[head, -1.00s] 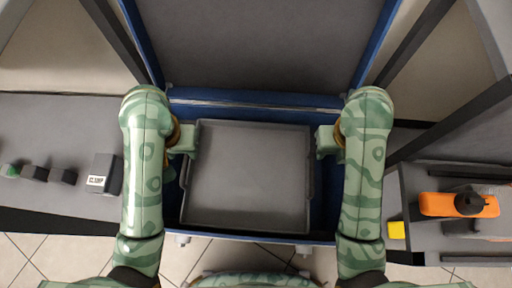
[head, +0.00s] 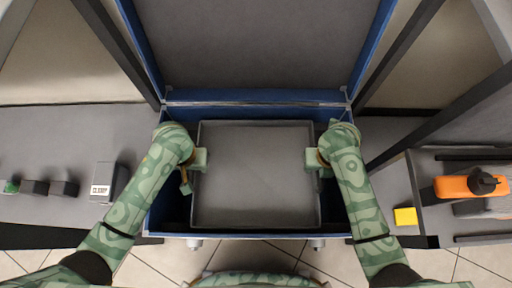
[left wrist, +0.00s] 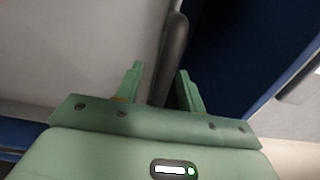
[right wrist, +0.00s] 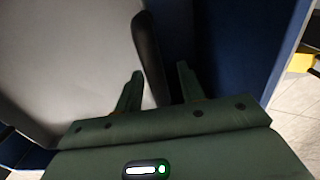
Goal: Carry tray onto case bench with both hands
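The grey tray (head: 255,178) lies flat within the open blue case (head: 172,215), between my two arms. My left gripper (head: 200,160) is at the tray's left side and my right gripper (head: 314,160) is at its right side. In the left wrist view, the fingers (left wrist: 162,85) stand apart with the tray's dark side bar (left wrist: 174,45) running between them. In the right wrist view, the fingers (right wrist: 160,85) also stand apart, with the other side bar (right wrist: 147,45) between them. Contact with the bars cannot be told. The tray looks empty.
The case's raised lid (head: 255,45) stands behind the tray. A grey bench at left holds a labelled box (head: 108,184) and several small dark blocks. At right, a grey surface holds an orange object (head: 468,187) and a yellow block (head: 405,216). Dark truss bars flank the case.

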